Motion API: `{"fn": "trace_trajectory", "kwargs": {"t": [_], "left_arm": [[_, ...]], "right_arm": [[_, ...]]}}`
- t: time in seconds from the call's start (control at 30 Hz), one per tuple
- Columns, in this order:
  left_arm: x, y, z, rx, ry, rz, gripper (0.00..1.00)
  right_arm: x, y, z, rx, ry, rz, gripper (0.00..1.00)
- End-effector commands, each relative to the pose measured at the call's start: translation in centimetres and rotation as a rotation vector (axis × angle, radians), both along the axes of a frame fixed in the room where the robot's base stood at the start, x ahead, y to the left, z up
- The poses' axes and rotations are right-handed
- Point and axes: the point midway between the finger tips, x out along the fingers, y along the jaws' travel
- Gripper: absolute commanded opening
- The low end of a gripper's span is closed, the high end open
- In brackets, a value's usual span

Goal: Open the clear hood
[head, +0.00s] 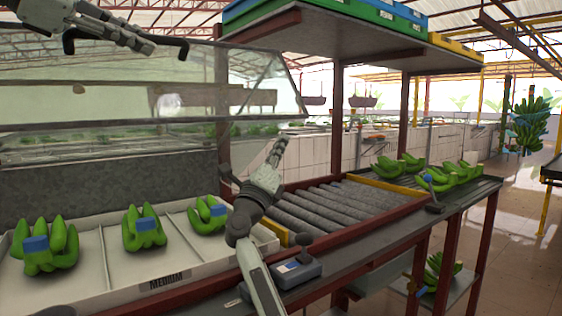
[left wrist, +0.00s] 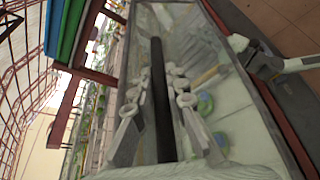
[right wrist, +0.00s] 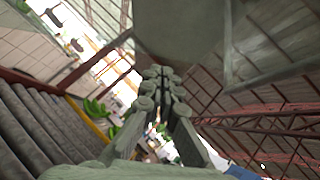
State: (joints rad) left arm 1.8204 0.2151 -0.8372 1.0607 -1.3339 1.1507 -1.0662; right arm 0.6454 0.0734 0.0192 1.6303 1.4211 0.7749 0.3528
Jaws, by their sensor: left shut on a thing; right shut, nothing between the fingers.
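The clear hood (head: 120,85) is a see-through panel in a grey frame at the upper left of the head view. It stands raised above the banana tray, with its dark handle (head: 182,51) high at the top. My left gripper (head: 140,42) is shut on that handle; in the left wrist view the dark bar (left wrist: 160,100) runs between the fingers. Its grip point is partly hidden by the fingers. My right gripper (head: 277,152) is shut and empty, below the hood's right end and above the rollers. Its closed fingers also show in the right wrist view (right wrist: 161,85).
A pale tray (head: 105,296) labelled MEDIUM holds banana bunches with blue tags under the hood. Grey rollers (head: 325,205) lie to its right, with more bananas (head: 455,177) beyond. A small grey device (head: 297,270) sits on the front ledge. A shelf with crates (head: 375,12) hangs overhead.

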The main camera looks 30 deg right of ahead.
Motion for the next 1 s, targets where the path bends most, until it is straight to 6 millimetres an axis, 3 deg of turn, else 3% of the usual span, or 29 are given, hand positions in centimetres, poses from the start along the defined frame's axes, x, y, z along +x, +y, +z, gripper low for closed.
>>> {"fn": "trace_trajectory", "kwargs": {"t": [0.53, 0.77, 1.0], "left_arm": [[0.0, 0.1, 0.0, -0.001, 0.000, 0.001, 0.00], [0.0, 0.0, -0.1, 0.003, 0.001, -0.001, 0.00], [-0.2, -0.2, -0.4, 0.007, 0.008, -0.008, 0.00]], "right_arm": [[0.8, 0.0, 1.1, 0.000, 0.001, -0.001, 0.00], [1.2, 0.0, 3.6, 0.000, -0.003, 0.002, 0.00], [1.2, -0.2, 3.9, -0.004, -0.003, -0.001, 0.00]]}}
